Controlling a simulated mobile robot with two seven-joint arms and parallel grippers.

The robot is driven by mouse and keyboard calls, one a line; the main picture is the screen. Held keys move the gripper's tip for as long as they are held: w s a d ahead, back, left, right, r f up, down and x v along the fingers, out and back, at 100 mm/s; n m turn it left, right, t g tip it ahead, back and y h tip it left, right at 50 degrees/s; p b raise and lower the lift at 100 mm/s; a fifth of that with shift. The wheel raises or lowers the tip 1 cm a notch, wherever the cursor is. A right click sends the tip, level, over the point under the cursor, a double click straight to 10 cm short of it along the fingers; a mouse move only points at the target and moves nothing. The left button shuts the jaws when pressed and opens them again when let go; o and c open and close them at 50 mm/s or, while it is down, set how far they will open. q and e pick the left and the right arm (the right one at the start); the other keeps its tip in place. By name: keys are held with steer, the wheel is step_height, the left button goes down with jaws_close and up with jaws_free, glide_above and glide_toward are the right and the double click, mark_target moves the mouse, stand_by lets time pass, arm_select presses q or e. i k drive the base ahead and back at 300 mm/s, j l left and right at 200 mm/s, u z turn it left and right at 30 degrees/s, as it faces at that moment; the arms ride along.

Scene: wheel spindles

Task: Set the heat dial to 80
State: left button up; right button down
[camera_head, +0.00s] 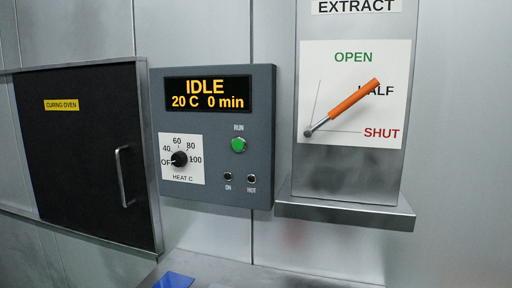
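The heat dial (179,158) is a small black knob on a white plate marked OFF, 40, 60, 80 and 100, with HEAT C below. The knob partly covers the OFF mark; its pointer is too small to read surely. The dial sits at the lower left of a grey control panel (218,180). The panel's display (208,94) reads IDLE, 20 C, 0 min in orange. Neither of my grippers is in view.
A green RUN button (239,145) and dark ON and HOT lamps share the panel. The black curing oven door (80,150) with a metal handle (124,177) is shut at left. An orange EXTRACT lever (345,105) points near HALF, above a metal ledge (345,211).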

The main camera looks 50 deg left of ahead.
mark_target(179, 158)
steer(key=u, duration=1.85)
